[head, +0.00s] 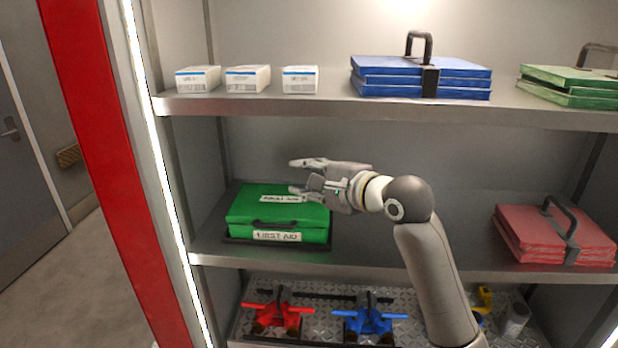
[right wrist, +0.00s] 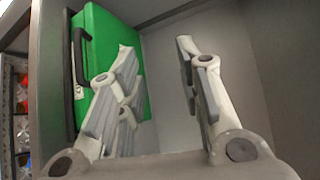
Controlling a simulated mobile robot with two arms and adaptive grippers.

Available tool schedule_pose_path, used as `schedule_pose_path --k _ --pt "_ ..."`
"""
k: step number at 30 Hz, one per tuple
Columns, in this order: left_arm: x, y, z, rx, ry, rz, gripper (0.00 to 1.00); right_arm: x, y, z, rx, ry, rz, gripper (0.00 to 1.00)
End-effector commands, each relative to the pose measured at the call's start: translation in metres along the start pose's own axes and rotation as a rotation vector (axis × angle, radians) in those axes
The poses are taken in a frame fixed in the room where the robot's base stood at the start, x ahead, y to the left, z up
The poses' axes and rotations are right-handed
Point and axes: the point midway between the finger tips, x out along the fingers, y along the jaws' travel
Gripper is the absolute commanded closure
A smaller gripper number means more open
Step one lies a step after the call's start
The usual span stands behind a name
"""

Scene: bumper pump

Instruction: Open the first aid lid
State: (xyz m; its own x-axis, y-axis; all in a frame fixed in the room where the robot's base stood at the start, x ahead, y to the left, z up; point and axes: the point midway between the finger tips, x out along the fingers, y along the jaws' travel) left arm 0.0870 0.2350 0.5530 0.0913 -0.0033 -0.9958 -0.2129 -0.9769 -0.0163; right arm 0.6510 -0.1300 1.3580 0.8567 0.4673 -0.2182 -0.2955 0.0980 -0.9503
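The green first aid box (head: 250,212) sits on the middle shelf at the left. Its lid (head: 252,193) appears shut, with a white label on top and a "FIRST AID" label and dark handle (head: 275,223) on the front. My right gripper (head: 296,176) is open and points left, above and beside the box's right part, partly covering the lid. In the right wrist view the box (right wrist: 110,40) and its handle (right wrist: 80,70) show behind the left finger. The space between the fingers (right wrist: 152,60) is empty; I cannot tell whether a finger touches the lid. My left gripper is not in view.
The upper shelf (head: 400,111) holds white boxes (head: 248,79), blue cases (head: 420,77) and green cases (head: 570,85). Red cases (head: 553,235) lie at the right of the middle shelf. Red (head: 278,314) and blue (head: 368,319) tools stand below. A red post (head: 110,170) borders the left.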

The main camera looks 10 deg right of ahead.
Motion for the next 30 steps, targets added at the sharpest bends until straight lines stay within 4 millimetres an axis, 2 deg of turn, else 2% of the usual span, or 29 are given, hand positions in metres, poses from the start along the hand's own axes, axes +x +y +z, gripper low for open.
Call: schedule_pose_path --k 12,14,16,17,20,21,23,24,26,30 --pt "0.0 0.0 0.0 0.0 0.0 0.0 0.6 -0.005 0.001 0.0 -0.001 0.001 0.001 0.67" --pt "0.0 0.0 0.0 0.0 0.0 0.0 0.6 -0.005 0.007 -0.001 -0.011 0.004 0.01 0.67" --pt "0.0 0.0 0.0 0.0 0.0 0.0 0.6 -0.005 0.024 -0.003 -0.047 0.015 0.035 0.67" --pt "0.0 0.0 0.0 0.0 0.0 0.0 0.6 -0.005 0.035 -0.005 -0.073 0.022 0.052 0.67" --pt "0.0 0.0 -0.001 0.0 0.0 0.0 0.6 -0.01 0.088 -0.011 -0.198 0.046 0.137 0.67" --pt "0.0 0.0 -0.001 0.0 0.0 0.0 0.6 -0.014 0.114 -0.013 -0.263 0.055 0.182 0.67" --pt "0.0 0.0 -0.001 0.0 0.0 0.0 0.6 -0.023 0.154 -0.016 -0.365 0.062 0.253 0.67" --pt "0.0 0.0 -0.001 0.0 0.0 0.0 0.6 -0.03 0.179 -0.018 -0.435 0.063 0.301 0.67" --pt "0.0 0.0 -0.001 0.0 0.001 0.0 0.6 -0.044 0.216 -0.019 -0.538 0.058 0.375 0.67" --pt "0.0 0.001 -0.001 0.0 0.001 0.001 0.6 -0.085 0.296 -0.019 -0.769 0.011 0.553 0.67"
